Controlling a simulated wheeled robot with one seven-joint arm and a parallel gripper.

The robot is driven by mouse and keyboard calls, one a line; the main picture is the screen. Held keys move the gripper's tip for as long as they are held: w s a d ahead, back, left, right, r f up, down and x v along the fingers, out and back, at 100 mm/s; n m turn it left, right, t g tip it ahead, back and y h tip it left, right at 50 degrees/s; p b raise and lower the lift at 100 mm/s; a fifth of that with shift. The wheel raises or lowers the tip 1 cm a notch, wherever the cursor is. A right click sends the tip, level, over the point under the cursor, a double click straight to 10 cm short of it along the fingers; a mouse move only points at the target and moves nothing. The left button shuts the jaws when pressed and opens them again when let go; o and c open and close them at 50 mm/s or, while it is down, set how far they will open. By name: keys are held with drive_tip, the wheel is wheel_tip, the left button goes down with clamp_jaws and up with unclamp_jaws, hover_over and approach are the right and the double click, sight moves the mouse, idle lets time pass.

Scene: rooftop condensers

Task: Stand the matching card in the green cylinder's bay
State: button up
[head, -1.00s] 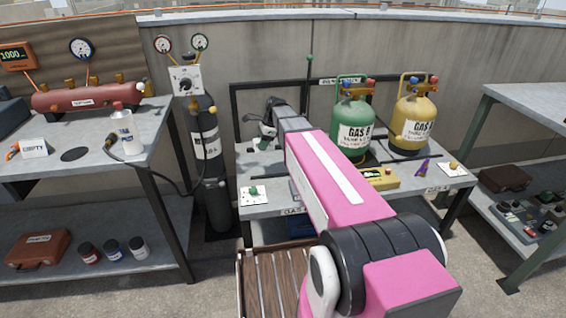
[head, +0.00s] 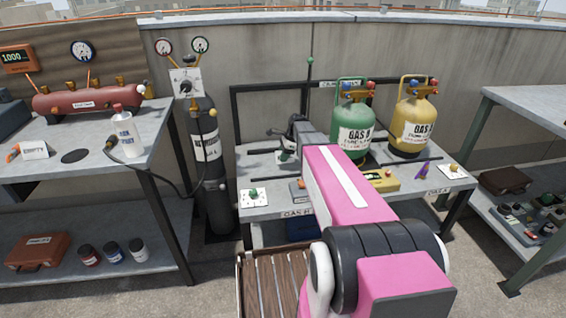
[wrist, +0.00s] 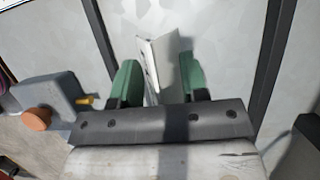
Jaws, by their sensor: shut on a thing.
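The green cylinder (head: 352,125) stands upright on the middle bench, behind and right of my gripper (head: 285,155). Its label starts with GAS; the last letter is hard to read. In the wrist view, my gripper (wrist: 161,82) is shut on a white folded card (wrist: 160,62), held between its green fingertips. The card is upright, slightly tilted, over the pale bench top between two dark rails (wrist: 273,50). I cannot tell whether its base touches the bench. In the head view my arm and fingers mostly hide the card.
A yellow cylinder (head: 412,122) stands right of the green one. A yellow device (head: 381,181) and a purple tool (head: 422,172) lie in front. White plates with knobs sit at left (head: 253,197) and right (head: 453,172). A grey block with an orange knob (wrist: 37,121) is beside my gripper.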

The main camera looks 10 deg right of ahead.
drive_tip(key=shift+f, duration=1.85)
drive_tip(key=o, duration=0.9)
drive_tip(key=v, duration=1.2)
